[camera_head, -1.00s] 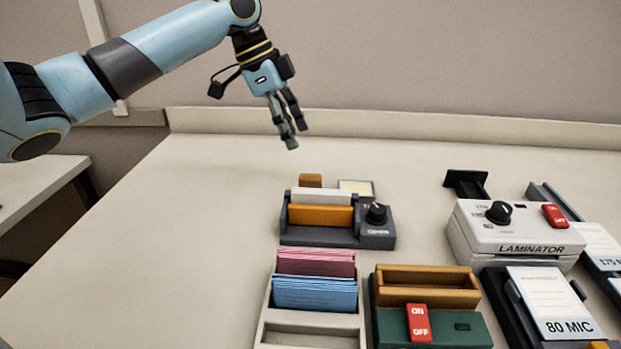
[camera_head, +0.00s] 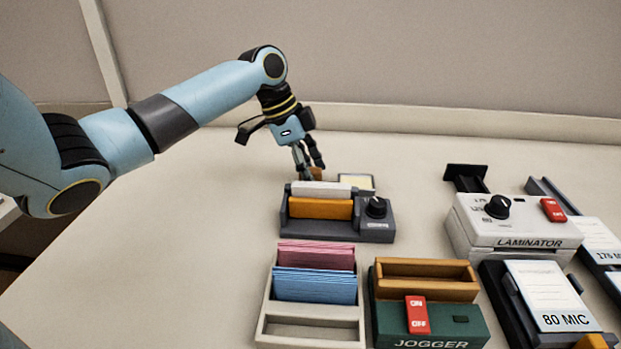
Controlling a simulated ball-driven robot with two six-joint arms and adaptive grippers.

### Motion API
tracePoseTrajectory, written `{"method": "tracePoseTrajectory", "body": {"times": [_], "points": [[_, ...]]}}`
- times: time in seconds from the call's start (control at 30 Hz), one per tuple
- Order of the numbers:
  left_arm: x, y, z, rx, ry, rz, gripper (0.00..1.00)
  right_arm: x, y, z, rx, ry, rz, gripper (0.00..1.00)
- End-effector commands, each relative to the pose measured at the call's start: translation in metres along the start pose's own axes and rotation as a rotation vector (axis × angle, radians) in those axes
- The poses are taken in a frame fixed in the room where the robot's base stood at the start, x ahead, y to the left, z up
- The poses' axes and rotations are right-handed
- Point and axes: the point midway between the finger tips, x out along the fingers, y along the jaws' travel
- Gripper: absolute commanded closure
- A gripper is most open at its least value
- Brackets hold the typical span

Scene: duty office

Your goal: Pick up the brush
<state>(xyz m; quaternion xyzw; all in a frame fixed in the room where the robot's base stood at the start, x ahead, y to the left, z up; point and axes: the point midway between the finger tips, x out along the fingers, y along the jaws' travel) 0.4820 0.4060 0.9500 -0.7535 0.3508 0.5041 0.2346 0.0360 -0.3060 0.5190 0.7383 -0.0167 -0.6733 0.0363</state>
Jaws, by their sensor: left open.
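A small orange-brown block-like piece (camera_head: 317,173) shows behind the dark grey device with the knob (camera_head: 347,229). It may be the brush, but its lower part is hidden by that device and by my fingers. My left gripper (camera_head: 310,170) is open, pointing down, with its fingers at this piece. I cannot tell whether they touch it or stand around it. My right gripper is not in view.
A pale yellow pad (camera_head: 357,181) lies just right of the fingers. In front stand a card tray (camera_head: 312,331), a green jogger (camera_head: 445,325), a white laminator (camera_head: 511,229) and a pouch stand (camera_head: 505,300). The table's left side is clear.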

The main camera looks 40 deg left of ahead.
Motion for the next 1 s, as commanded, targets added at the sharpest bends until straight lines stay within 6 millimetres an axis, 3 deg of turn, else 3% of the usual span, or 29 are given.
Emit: {"method": "tracePoseTrajectory", "body": {"times": [0.07, 0.43, 0.77, 1.0], "points": [[0.000, 0.000, 0.000, 0.000, 0.000, 0.000, 0.52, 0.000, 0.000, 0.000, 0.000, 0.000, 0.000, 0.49], [-0.001, 0.000, 0.000, 0.000, 0.000, 0.000, 0.99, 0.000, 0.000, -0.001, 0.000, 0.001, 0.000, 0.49], [-0.004, -0.001, -0.002, 0.000, 0.001, -0.001, 0.99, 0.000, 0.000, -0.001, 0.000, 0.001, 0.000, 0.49], [-0.031, -0.002, -0.013, 0.003, 0.002, -0.004, 0.99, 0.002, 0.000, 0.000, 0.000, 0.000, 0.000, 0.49]]}}
